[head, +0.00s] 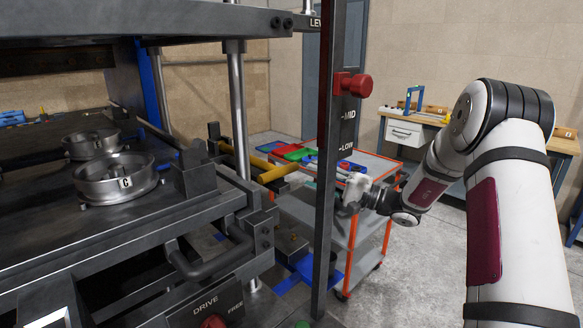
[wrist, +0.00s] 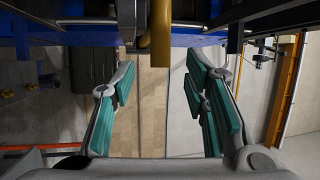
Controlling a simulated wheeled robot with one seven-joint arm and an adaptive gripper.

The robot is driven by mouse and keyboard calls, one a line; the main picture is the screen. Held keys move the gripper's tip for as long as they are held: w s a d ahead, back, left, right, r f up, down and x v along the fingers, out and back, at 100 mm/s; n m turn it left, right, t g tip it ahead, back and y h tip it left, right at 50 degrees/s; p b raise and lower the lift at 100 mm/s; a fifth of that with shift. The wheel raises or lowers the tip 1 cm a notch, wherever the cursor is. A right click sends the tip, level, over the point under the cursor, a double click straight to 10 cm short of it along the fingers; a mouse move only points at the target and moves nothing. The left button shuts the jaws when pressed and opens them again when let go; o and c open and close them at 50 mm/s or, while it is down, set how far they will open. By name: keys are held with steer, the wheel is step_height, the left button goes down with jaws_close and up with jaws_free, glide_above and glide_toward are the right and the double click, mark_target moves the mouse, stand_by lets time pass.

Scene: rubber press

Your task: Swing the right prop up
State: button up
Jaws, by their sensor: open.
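A yellow bar (head: 277,174), which looks like the right prop, sticks out near level from the press's right side. In the wrist view a yellow bar end (wrist: 160,42) hangs in the upper middle, in line with the gap between my fingers. My gripper (wrist: 158,84) is open, its teal-padded fingers wide apart with nothing between the pads. In the head view my gripper (head: 347,192) is just right of the bar, partly hidden by the dark upright post. I cannot tell whether it touches the bar.
The dark post (head: 331,130) with a red knob (head: 353,84) stands close to my gripper. Behind is a cart (head: 362,158) with coloured trays. The press bed (head: 100,240) holds two metal rings. A workbench (head: 415,134) stands at the back right.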

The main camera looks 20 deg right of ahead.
mark_target(296, 170)
steer(key=x, duration=0.7)
steer(key=shift+w+r+p, duration=0.1)
steer(key=shift+p, duration=0.25)
steer(key=shift+c, duration=0.2)
jaws_close()
